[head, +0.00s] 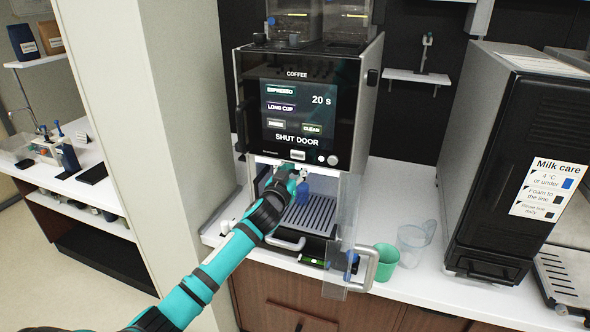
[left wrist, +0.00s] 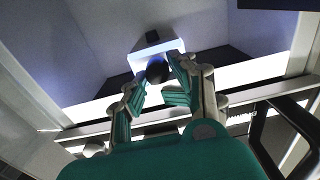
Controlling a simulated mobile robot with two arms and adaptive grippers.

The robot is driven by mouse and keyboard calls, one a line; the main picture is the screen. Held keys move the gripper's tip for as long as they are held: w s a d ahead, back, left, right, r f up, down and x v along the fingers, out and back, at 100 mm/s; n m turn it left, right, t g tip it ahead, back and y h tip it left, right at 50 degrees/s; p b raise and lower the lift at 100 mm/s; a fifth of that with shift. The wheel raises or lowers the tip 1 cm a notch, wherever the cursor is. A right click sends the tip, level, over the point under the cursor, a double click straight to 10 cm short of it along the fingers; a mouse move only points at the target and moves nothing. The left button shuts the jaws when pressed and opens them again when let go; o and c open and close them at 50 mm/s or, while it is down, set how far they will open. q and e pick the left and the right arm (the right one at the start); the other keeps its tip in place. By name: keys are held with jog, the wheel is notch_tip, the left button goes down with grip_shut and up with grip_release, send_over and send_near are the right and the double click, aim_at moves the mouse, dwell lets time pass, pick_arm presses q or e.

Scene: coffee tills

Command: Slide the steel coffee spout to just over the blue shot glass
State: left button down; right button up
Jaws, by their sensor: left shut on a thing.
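The coffee machine (head: 350,95) stands on the white counter. My left gripper (head: 290,176) reaches into its brewing bay and hides most of the spout. In the left wrist view the spout (left wrist: 150,50) is a pale block with a dark round knob (left wrist: 157,72). My left gripper (left wrist: 158,88) is shut on the knob, its fingers on both sides of it. The blue shot glass (head: 303,189) stands in the bay on the slotted drip tray (head: 318,213), just right of my gripper. The spout's exact place over the glass cannot be told. My right gripper is not in view.
The clear door (head: 346,225) stands swung open at the bay's right side, with a handle (head: 376,262). A green cup (head: 386,262) and a clear jug (head: 413,243) stand right of it. A dark machine (head: 505,150) stands further right. The screen reads "SHUT DOOR".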

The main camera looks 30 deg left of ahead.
pick_arm(q)
jog(key=shift+f+b, duration=1.35)
jog(key=shift+f, duration=0.85)
jog(key=c, duration=0.8)
grip_release()
jog(key=shift+s+r, duration=0.1)
jog(key=shift+r, duration=0.1)
jog(key=shift+o, duration=0.5)
